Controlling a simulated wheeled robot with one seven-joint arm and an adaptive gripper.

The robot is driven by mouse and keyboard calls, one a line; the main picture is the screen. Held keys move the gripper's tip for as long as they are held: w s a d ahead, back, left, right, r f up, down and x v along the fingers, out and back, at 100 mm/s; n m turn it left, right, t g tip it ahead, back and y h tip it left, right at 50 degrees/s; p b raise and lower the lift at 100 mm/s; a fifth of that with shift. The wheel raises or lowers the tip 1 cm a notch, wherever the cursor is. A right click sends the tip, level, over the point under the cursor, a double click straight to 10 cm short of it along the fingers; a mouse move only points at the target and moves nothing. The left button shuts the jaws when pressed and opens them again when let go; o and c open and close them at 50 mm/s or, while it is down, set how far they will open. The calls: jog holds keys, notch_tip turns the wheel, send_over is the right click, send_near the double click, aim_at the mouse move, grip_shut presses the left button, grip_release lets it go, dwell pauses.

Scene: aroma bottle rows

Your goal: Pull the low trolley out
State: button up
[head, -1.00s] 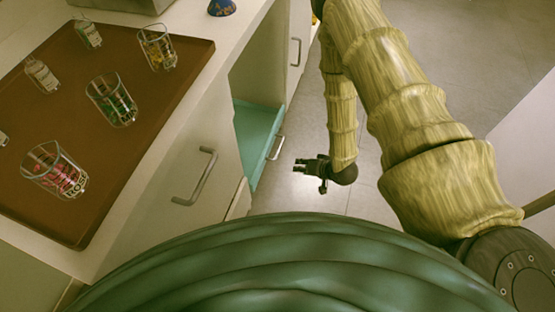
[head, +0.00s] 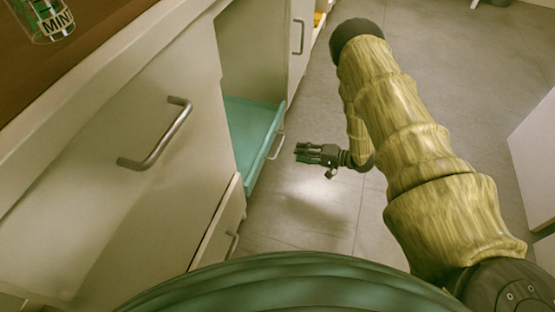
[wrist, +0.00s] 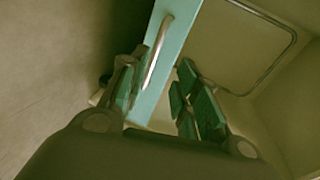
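The low trolley (head: 252,118) is a teal, shallow tray-like unit low in the open bay of the counter. Its metal bar handle (head: 277,146) is on the front edge, facing the aisle. My gripper (head: 302,152) is just right of the handle in the head view, pointing at it, with a small gap between. In the wrist view the trolley's teal front (wrist: 168,62) and the handle (wrist: 158,52) show beyond my gripper (wrist: 155,80). Its two fingers are spread apart, with the handle seen between them and nothing held.
A closed cabinet door with a bar handle (head: 156,135) is left of the bay, and another handle (head: 299,37) is beyond it. A lower drawer handle (head: 232,245) sticks out nearer me. Grey floor (head: 320,215) is clear around my gripper. A white block (head: 535,160) stands at right.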

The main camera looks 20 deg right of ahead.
aim_at(278, 149)
jog(key=shift+y, duration=0.4)
jog(key=shift+d+f+b+x, duration=0.1)
jog(key=shift+f+b+x, duration=0.15)
jog(key=shift+b+x, duration=1.15)
jog(key=shift+d+f+b+x, duration=0.15)
jog(key=shift+b+x, duration=0.3)
jog(key=shift+x, duration=1.75)
jog(key=shift+a+f+b+x, duration=0.1)
jog(key=shift+f+b+x, duration=0.2)
jog(key=shift+b+x, duration=1.1)
jog(key=shift+w+a+p, duration=0.25)
jog(key=shift+w+p, duration=0.05)
jog(key=shift+p, duration=0.15)
grip_shut()
